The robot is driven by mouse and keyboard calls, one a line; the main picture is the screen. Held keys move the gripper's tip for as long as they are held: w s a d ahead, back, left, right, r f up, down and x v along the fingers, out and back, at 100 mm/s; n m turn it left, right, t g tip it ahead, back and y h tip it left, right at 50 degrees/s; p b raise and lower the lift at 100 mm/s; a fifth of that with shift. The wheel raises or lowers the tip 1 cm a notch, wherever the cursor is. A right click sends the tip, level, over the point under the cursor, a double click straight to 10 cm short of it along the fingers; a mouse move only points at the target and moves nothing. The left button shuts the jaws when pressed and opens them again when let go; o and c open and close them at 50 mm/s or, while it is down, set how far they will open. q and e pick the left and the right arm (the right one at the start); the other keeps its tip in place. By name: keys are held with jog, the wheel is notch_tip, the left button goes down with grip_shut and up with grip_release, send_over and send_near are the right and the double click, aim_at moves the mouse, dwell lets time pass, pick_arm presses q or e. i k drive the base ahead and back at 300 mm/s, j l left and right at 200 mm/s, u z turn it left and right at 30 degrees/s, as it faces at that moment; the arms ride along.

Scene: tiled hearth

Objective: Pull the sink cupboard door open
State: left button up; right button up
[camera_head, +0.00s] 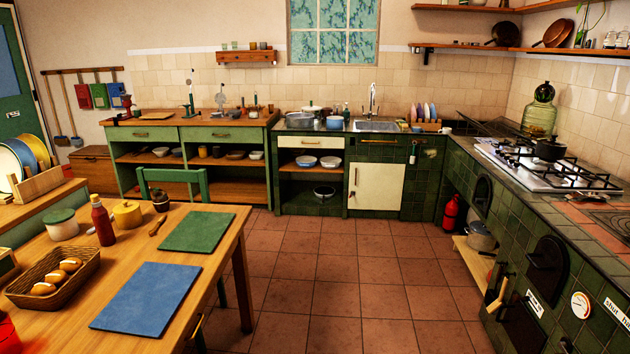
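The sink cupboard door (378,187) is a cream panel set in the dark green tiled counter at the back of the room. It looks shut, flush with the tiled front. A small handle seems to sit near its left edge, too small to make out well. The steel sink (376,126) with its upright tap (372,100) is directly above the door. Neither of my grippers shows in the head view, so I cannot see whether they are open or shut. The door is far across the floor and nothing covers it.
The tiled floor (336,268) is clear up to the door. A wooden table (204,258) with mats and a bread basket (52,277) stands at left. The stove counter (470,160) runs along the right, with a red extinguisher (451,213) and a low wooden shelf (474,262) below.

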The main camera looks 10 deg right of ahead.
aim_at(377, 186)
jog(key=i+l+z, duration=0.1)
jog(key=i+z, duration=0.4)
jog(key=i, duration=1.65)
